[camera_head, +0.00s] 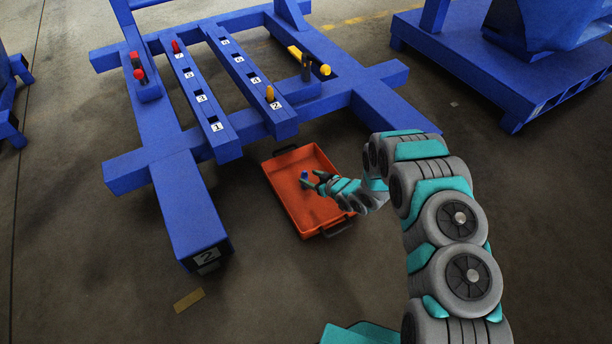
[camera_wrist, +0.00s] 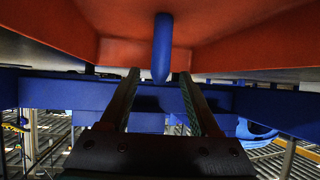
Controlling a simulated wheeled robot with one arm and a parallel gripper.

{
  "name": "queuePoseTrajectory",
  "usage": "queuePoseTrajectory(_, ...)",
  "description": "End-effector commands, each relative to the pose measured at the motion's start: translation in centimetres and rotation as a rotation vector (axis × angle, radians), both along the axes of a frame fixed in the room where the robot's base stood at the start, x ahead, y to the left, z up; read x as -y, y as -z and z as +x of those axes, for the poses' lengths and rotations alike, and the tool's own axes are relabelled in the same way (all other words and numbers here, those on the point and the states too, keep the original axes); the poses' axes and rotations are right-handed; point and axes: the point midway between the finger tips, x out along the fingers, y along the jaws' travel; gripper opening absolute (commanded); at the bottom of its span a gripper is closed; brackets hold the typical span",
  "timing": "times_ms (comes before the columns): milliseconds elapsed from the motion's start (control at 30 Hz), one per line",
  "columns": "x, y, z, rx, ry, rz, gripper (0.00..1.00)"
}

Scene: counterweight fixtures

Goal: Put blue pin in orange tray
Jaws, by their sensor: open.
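The orange tray (camera_head: 283,185) lies on the floor beside the blue frame. The blue pin (camera_head: 304,175) shows over the tray's inside, close to my fingertips. In the wrist view the blue pin (camera_wrist: 162,45) is upright in the picture against the orange tray (camera_wrist: 225,45), with one end between or just beyond the two fingertips. My gripper (camera_head: 316,181) reaches in over the tray from the right. In the wrist view my gripper (camera_wrist: 160,78) is open, with space on both sides of the pin. I cannot tell whether the pin touches the tray floor.
The blue frame (camera_head: 180,200) with numbered rails stands behind and left of the tray. It carries red pins (camera_head: 175,46) and yellow pins (camera_head: 270,93). Another blue structure (camera_head: 500,70) stands at the back right. The floor in front of the tray is clear.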

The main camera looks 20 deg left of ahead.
Motion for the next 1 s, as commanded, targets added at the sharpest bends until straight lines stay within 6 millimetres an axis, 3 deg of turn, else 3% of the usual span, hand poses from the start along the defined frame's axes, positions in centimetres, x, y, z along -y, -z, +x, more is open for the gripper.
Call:
queuePoseTrajectory(300,4.4,-2.8,-2.4,0.0,0.002,0.0,0.63)
queuePoseTrajectory(567,5.9,-3.6,-3.6,-0.003,0.0,-0.001,0.63)
queuePoseTrajectory(867,6.2,-3.9,-3.4,0.0,0.004,-0.007,0.63)
queuePoseTrajectory(1000,8.2,-5.3,-1.6,0.008,0.046,-0.072,0.63)
